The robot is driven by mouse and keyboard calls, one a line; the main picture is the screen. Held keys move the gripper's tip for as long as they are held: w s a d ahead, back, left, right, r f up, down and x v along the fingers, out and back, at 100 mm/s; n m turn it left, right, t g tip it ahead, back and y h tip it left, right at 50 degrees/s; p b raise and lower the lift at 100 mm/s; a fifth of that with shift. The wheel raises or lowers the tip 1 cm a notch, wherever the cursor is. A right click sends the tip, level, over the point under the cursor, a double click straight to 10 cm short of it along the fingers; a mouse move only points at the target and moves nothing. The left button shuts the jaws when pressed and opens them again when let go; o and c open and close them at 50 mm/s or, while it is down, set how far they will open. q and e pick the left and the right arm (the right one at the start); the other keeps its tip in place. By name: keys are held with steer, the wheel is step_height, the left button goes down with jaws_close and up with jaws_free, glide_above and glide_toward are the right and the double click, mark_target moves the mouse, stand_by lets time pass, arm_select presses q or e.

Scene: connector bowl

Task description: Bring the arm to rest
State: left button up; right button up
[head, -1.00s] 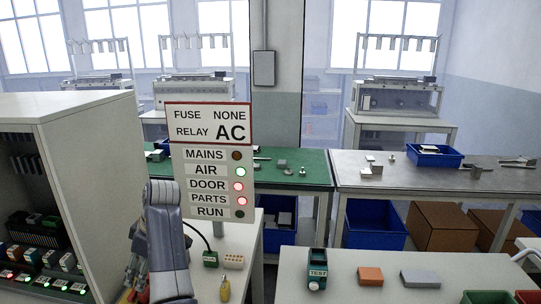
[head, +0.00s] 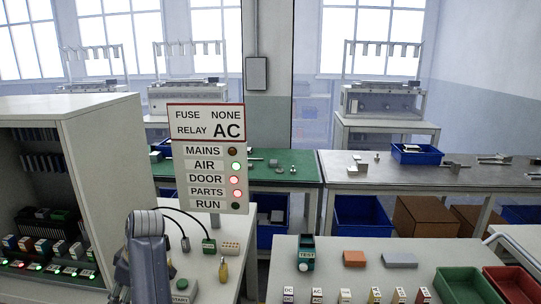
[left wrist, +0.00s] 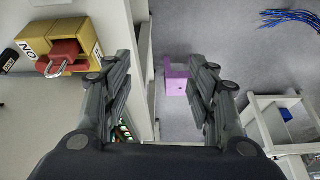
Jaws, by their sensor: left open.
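My left arm (head: 147,262) rises from the bottom edge of the head view, in front of the white cabinet and the side bench. Its gripper cannot be made out there. In the left wrist view my left gripper (left wrist: 160,75) is open, with two dark fingers spread apart and nothing between them touching. Beyond the fingers are a white panel edge, grey floor and a small purple bracket-like thing (left wrist: 175,85). My right gripper is in neither view.
A yellow box with a red padlock (left wrist: 62,50) is left of the fingers. The open cabinet (head: 105,115), sign (head: 206,122) and side bench (head: 203,270) stand near my arm. The front table (head: 350,280) holds a TEST unit (head: 307,252), blocks and bins (head: 465,285).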

arm_select(q)
steer(key=s+f+m+t, duration=0.2)
steer(key=s+f+m, duration=0.6)
steer(key=s+f, duration=0.45)
steer(key=s+d+f+m+t+h, duration=0.1)
steer(key=s+d+m+h, duration=0.1)
steer(key=s+d+m, duration=0.6)
steer(key=s+d+f+m+h, duration=0.25)
steer(key=s+d, duration=0.35)
steer(key=s, duration=0.6)
step_height(320, 180, down, 23)
steer(key=g, duration=0.1)
steer(key=s+a+f+g, duration=0.1)
steer(key=s+a+f, duration=0.2)
steer(key=s+f, duration=1.5)
steer(key=shift+g, duration=0.3)
